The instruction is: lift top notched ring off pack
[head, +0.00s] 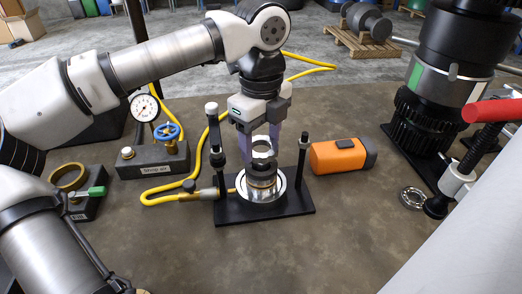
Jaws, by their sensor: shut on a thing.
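My gripper (262,142) points down over the black fixture (289,208) at the middle of the bench. Its purple-grey fingers are shut on a silver notched ring (262,153). The held ring is above the pack's top; the fingers and the small size make the exact gap hard to tell. Part of the ring is hidden behind the fingers.
Black posts (303,155) stand on both sides of the fixture. A yellow hose (160,196) joins it from the left, near the shop air block (154,163) with gauge. An orange torch (338,155) lies right. A bearing (412,198) lies farther right. The front bench is clear.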

